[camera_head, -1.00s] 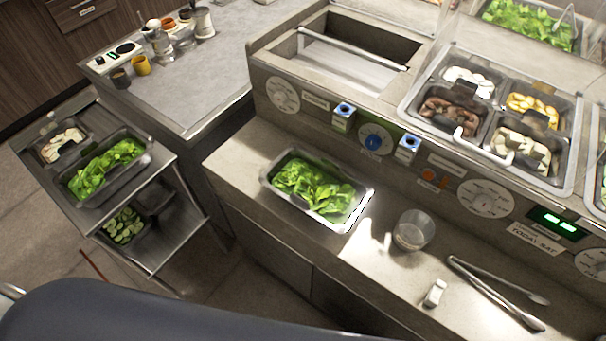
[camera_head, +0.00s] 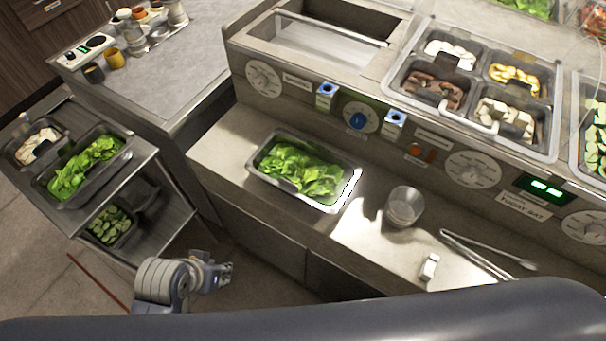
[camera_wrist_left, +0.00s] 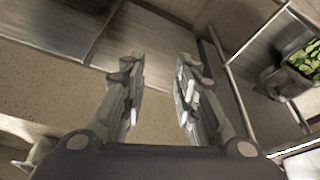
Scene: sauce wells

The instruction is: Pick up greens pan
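A metal pan of leafy greens (camera_head: 250,168) sits on the counter ledge in front of the control panel, in the middle of the head view. Another pan of greens (camera_head: 130,151) stands on the top shelf of the cart at the left. My left gripper (camera_head: 228,273) is low at the bottom of the head view, apart from both pans and below the ledge. In the left wrist view its two fingers (camera_wrist_left: 157,78) are spread with nothing between them. My right gripper is not in view.
The cart (camera_head: 172,222) also holds a pan of pale slices (camera_head: 38,141) and, lower, a pan of cucumber slices (camera_head: 110,226). A clear cup (camera_head: 404,206), a small white item (camera_head: 429,267) and tongs (camera_head: 487,255) lie right of the ledge pan.

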